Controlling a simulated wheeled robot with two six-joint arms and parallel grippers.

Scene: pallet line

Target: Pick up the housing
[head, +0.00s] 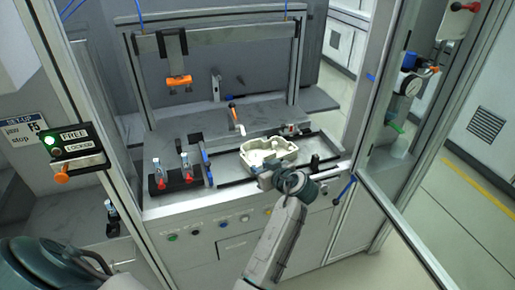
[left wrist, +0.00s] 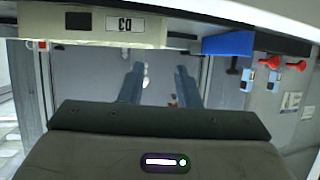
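The housing (head: 268,153) is an open cream tray-like part on the station's work surface. My left gripper (head: 264,180) is at its near edge in the head view; contact cannot be told there. In the left wrist view the two blue-grey fingers of my left gripper (left wrist: 159,84) stand apart, with no part gripped between them. A pale block (left wrist: 110,27) with a dark square and a label is at the upper left there; I cannot tell whether it is the housing. My right gripper is not in view.
A dark rack (head: 170,183) with red-based vials stands left of the housing, beside a blue lever (head: 205,157). An orange-handled tool (head: 235,117) is behind. Station posts and an open glass door (head: 400,215) border the work area. A FREE/LOCKED box (head: 76,145) lights green.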

